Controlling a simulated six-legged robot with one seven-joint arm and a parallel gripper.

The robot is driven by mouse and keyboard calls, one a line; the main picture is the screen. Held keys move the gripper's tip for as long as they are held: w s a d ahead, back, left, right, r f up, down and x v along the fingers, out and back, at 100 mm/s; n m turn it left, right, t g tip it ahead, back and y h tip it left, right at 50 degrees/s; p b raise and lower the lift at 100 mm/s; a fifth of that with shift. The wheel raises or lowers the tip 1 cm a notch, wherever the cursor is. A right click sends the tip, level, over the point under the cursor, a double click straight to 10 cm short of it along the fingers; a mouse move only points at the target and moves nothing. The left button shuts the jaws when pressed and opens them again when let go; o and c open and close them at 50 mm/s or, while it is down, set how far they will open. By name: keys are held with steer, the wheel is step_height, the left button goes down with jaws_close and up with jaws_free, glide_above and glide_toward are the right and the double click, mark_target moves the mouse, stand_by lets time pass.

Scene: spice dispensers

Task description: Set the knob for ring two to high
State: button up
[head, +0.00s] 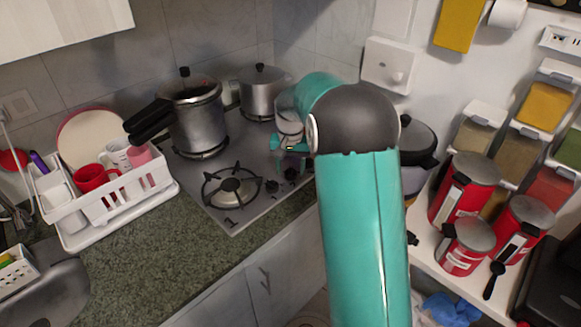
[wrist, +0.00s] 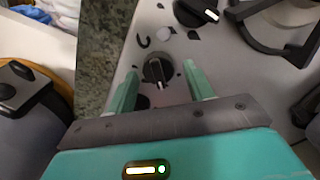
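A black stove knob (wrist: 157,71) with a white pointer mark lies between the fingertips of my gripper (wrist: 160,76) in the wrist view. The fingers are apart, one on each side of the knob; I cannot tell whether they touch it. A second black knob (wrist: 196,12) with a white mark is at the top of the wrist view. Which knob is for ring two cannot be read.
A pressure cooker (head: 198,122) and a steel pot (head: 260,95) stand on the stove. A bare burner (head: 231,187) is at the front. A dish rack (head: 110,208) with mugs is on the left. Red canisters (head: 467,190) and a dark-lidded pot (head: 416,140) are on the right.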

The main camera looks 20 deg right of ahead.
mark_target(291, 169)
steer(key=shift+s+r, duration=0.1)
steer(key=shift+s, duration=0.05)
step_height(291, 169, up, 14)
stand_by(0.6)
stand_by(0.3)
